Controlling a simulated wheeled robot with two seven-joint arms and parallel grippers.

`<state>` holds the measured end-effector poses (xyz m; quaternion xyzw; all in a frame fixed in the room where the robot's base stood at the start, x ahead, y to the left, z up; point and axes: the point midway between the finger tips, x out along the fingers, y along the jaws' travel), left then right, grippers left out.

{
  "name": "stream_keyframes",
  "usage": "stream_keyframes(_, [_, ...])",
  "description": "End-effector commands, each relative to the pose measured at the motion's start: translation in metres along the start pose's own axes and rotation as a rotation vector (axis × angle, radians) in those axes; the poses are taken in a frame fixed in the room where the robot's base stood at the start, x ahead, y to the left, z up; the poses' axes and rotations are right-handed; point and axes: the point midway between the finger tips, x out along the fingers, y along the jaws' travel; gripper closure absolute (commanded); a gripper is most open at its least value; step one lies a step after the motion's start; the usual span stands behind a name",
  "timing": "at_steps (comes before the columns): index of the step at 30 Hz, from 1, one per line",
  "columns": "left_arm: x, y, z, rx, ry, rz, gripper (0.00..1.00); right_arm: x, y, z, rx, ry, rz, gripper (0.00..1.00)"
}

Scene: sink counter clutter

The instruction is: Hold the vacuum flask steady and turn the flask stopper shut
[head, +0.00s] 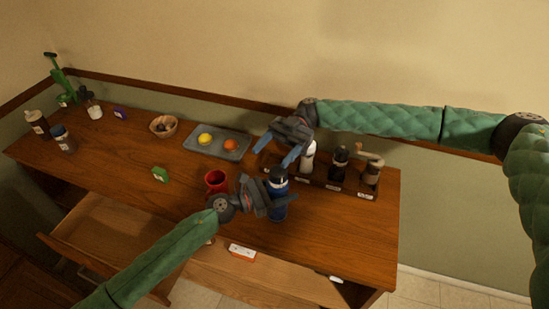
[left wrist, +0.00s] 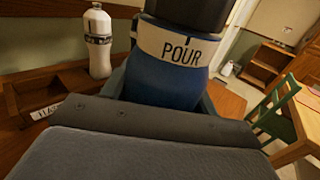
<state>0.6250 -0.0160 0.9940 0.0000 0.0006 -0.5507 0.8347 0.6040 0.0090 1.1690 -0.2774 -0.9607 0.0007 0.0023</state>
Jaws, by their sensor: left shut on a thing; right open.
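The vacuum flask (head: 279,209) is blue and stands upright near the front of the wooden counter. In the left wrist view the flask (left wrist: 165,80) fills the middle, with a white band reading "POUR". The dark stopper (head: 278,174) sits on top of the flask; its lower part (left wrist: 190,12) shows at the top edge of the left wrist view. My left gripper (head: 273,196) is shut on the flask's body from the left. My right gripper (head: 289,154) is open and empty, above and behind the stopper, fingers pointing down. Whether the stopper is fully seated cannot be seen.
A wooden rack (head: 322,181) with a white bottle (head: 308,158) and dark bottles stands close behind the flask. A red cup (head: 216,181) is just left. A grey tray (head: 195,145) with fruit lies at the back. An open drawer (head: 110,232) juts out in front.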

Motion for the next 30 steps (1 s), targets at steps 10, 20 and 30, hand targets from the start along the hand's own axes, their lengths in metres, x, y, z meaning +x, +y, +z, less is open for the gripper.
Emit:
stream_keyframes(10, [0.000,0.000,0.000,0.000,0.000,0.000,0.79,0.000,0.000,-0.001,0.000,0.000,0.000,0.34])
stream_keyframes(20, [0.000,0.000,0.000,0.000,0.000,0.000,0.15,0.000,0.000,-0.001,0.001,0.000,0.000,0.34])
stream_keyframes(30, [-0.021,0.000,-0.002,-0.002,0.002,0.001,0.15,0.000,0.000,-0.001,0.001,0.000,0.000,0.34])
